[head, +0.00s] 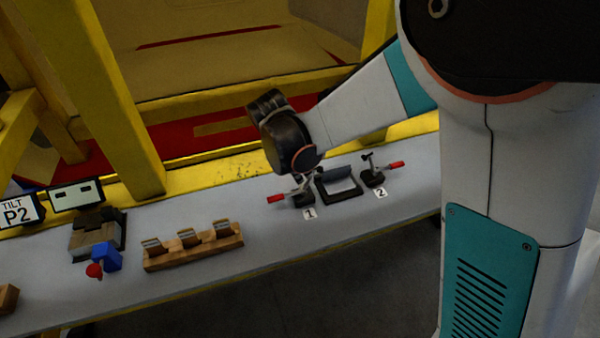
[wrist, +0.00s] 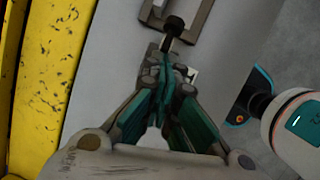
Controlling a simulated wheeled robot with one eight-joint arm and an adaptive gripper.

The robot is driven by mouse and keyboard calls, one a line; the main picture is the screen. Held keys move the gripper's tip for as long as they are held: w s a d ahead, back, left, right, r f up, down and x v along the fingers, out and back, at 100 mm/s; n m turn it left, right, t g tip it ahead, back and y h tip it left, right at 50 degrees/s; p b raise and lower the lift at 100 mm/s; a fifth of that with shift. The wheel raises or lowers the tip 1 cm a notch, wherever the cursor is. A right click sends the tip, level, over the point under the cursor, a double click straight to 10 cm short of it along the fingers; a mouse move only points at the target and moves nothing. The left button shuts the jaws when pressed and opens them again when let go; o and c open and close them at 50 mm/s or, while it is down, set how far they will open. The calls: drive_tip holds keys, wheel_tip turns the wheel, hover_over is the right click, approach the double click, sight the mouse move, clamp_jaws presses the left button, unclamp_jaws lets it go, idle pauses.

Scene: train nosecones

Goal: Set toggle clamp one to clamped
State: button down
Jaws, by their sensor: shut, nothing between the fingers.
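Toggle clamp one (head: 304,193) stands on the grey bench behind the label "1" (head: 309,214). Its red handle (head: 276,199) points left, away from the black fixture, and lies low. My gripper is directly above this clamp. The clamp's black tip (wrist: 174,24) shows beyond the fingers, near the fixture frame. The red handle is hidden there. I cannot tell whether the fingers touch the clamp.
The black fixture (head: 356,190) with a grey plate stands right of clamp one. Toggle clamp two (head: 373,177) is beyond it. A wooden rack (head: 190,256) and a blue block with a red knob (head: 106,257) stand left. Yellow frame bars rise behind the bench.

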drive_tip(key=shift+d+y, duration=0.25)
drive_tip(key=shift+y, duration=0.05)
drive_tip(key=shift+w+d+g+y, duration=0.25)
drive_tip(key=shift+d+g+y, duration=0.05)
drive_tip(key=shift+d+y, duration=0.35)
drive_tip(key=shift+w+d+f+y, duration=0.1)
drive_tip(key=shift+w+d+y, duration=0.1)
drive_tip(key=shift+d+y, duration=0.5)
drive_tip(key=d+y, duration=0.1)
drive_tip(key=f+g+y+b, duration=0.1)
drive_tip(key=y, duration=0.1)
drive_tip(key=w+d+y+b, duration=0.1)
drive_tip(key=shift+d+f+m+g+y, duration=0.25)
drive_tip(key=shift+d+f+m+g, duration=0.05)
drive_tip(key=shift+d, duration=0.05)
drive_tip(key=shift+w+d+f+b, duration=0.15)
drive_tip(key=shift+d+f+b, duration=0.65)
drive_tip(key=shift+f+b, duration=0.1)
drive_tip(key=shift+d+f, duration=0.1)
drive_tip(key=shift+f, duration=0.05)
drive_tip(key=shift+d+f, duration=0.1)
